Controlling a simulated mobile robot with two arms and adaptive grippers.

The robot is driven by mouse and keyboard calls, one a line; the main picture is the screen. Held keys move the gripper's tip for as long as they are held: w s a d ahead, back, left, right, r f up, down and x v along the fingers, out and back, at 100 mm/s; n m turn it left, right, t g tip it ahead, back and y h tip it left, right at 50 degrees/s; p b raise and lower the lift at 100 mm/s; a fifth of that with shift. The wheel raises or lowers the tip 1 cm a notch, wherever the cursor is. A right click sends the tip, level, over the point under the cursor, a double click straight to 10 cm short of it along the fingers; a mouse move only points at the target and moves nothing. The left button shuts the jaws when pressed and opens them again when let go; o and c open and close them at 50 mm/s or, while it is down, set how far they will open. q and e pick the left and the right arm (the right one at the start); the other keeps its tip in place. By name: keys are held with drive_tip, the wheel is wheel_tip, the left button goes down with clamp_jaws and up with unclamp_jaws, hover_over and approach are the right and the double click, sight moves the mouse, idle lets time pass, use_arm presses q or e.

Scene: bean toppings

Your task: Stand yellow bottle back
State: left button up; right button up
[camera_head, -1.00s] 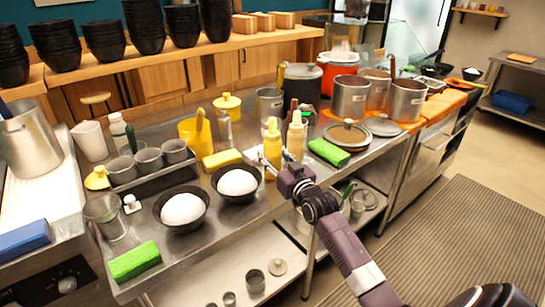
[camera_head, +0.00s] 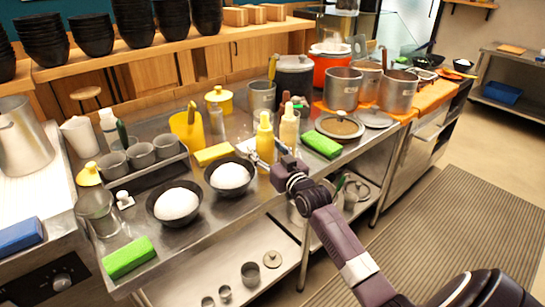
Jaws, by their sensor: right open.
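The yellow bottle (camera_head: 265,143) stands upright on the metal counter, with its nozzle up. My right gripper (camera_head: 277,158) is open beside the lower right side of the yellow bottle, in front of the cream bottle. The fingertips are small here, and I cannot tell whether they touch the yellow bottle. My left gripper is not in view.
Two dark bowls with white mounds (camera_head: 177,204) (camera_head: 230,176) stand left of the bottles. A green sponge (camera_head: 321,145) and a lidded pan (camera_head: 339,126) lie to the right. The counter's front edge is close.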

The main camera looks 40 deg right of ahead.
drive_tip(key=s, duration=0.4)
drive_tip(key=s+a, duration=0.1)
drive_tip(key=s, duration=0.6)
drive_tip(key=shift+s+a, duration=0.25)
drive_tip(key=shift+s, duration=0.15)
